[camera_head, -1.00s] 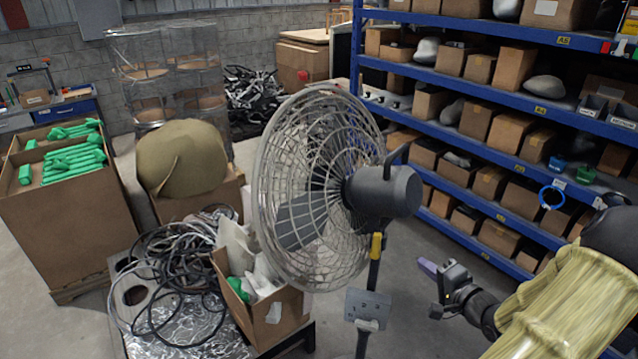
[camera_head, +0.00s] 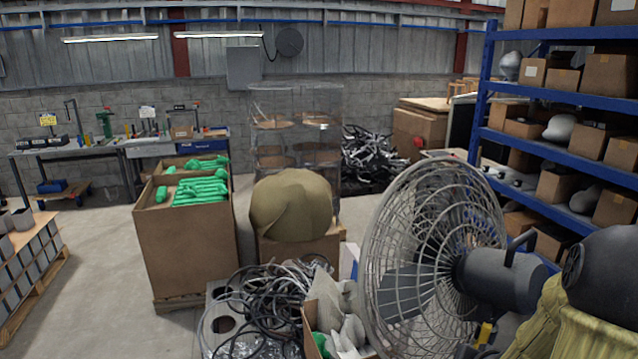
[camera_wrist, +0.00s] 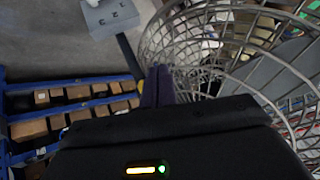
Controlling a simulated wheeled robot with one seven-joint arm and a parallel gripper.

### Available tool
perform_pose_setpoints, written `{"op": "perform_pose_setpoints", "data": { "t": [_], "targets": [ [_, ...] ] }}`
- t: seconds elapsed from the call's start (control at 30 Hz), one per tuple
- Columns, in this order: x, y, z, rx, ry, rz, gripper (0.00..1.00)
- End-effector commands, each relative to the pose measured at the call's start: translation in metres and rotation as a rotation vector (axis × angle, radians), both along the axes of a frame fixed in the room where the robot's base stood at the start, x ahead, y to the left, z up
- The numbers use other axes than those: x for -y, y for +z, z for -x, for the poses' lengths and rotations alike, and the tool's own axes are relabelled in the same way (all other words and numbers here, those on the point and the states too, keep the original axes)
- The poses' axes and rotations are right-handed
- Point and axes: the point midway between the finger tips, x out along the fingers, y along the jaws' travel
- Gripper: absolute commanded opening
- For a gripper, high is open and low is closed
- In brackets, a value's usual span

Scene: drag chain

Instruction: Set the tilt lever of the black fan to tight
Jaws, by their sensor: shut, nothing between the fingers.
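The black fan (camera_head: 440,265) stands at the lower right of the head view, with a round wire cage and a dark motor housing (camera_head: 505,278). A small yellow part (camera_head: 485,335), which looks like the tilt lever, shows below the housing at the bottom edge. Its setting cannot be made out. In the wrist view the fan's cage (camera_wrist: 215,50) fills the upper right. My gripper (camera_wrist: 158,85) shows there as purple fingers, shut and empty, pointing toward the cage's edge; whether they touch it is unclear. In the head view my gripper is out of sight.
A blue shelf rack (camera_head: 483,95) with boxes stands at the right, behind the fan. A carton of white and green pieces (camera_head: 312,325) and a tangle of cables (camera_head: 270,300) lie left of the fan. Open floor (camera_head: 110,270) is at the left.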

Motion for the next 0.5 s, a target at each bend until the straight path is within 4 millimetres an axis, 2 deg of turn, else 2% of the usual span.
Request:
{"op": "perform_pose_setpoints", "data": {
  "t": [0.03,0.27,0.5],
  "targets": [
    [-0.014,0.002,-0.001,-0.033,0.035,0.034,0.00],
    [-0.070,0.010,0.012,-0.199,0.178,0.153,0.00],
    [-0.135,0.020,0.041,-0.349,0.360,0.212,0.00]
  ]
}}
